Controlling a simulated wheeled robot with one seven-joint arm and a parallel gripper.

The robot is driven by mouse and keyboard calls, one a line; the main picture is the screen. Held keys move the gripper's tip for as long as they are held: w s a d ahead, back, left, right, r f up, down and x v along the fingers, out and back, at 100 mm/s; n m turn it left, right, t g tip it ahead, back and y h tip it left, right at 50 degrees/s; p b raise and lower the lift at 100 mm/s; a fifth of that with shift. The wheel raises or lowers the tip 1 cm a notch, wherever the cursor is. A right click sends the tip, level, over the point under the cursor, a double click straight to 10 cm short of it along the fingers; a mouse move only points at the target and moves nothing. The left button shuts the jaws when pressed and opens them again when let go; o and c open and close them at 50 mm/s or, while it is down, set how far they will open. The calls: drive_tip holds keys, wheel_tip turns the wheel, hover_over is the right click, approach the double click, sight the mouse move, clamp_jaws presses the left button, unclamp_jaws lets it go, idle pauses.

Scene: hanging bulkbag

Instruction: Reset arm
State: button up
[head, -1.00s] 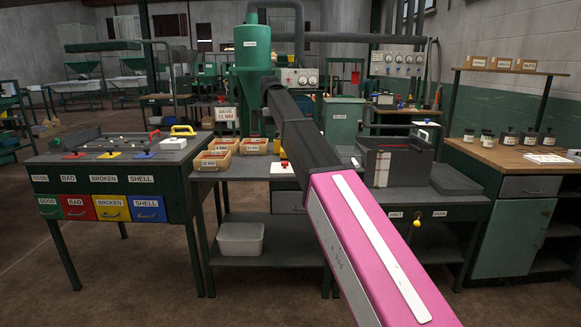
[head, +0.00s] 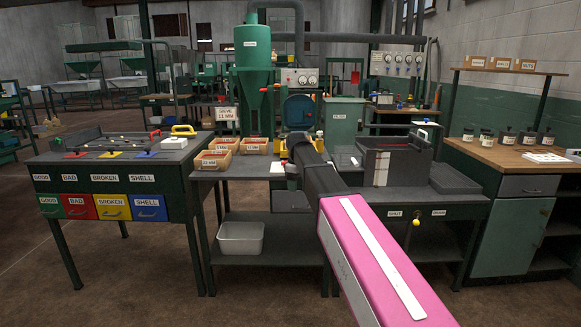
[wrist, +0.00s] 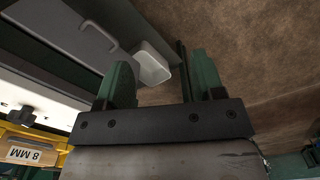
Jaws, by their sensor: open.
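My arm reaches forward over the middle workbench in the head view, its pink link at the lower right and its dark forearm pointing away. My gripper shows in the wrist view (wrist: 160,85) with two green fingers spread apart and nothing between them. In the head view the gripper's fingers cannot be made out clearly at the arm's far end. In the wrist view a white bin (wrist: 152,64) and brown floor lie beyond the fingers.
Small wooden boxes (head: 221,144) stand on the middle bench (head: 262,182), left of my arm. A dark box (head: 398,165) stands to its right. A sorting table (head: 110,165) with coloured drawers is at left. A wooden counter (head: 500,155) is at right. Floor is clear in front.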

drive_tip(key=s+d+f+m, duration=0.4)
drive_tip(key=s+d+f, duration=0.1)
drive_tip(key=s+f, duration=0.4)
drive_tip(key=s+d+f+m, duration=0.4)
drive_tip(key=s+d+f, duration=0.2)
drive_tip(key=s+f, duration=0.3)
drive_tip(key=s+d+f+m, duration=0.4)
drive_tip(key=s+d+f, duration=0.1)
drive_tip(key=s+f, duration=0.4)
drive_tip(key=shift+s+d, duration=0.35)
drive_tip(key=shift+s, duration=0.2)
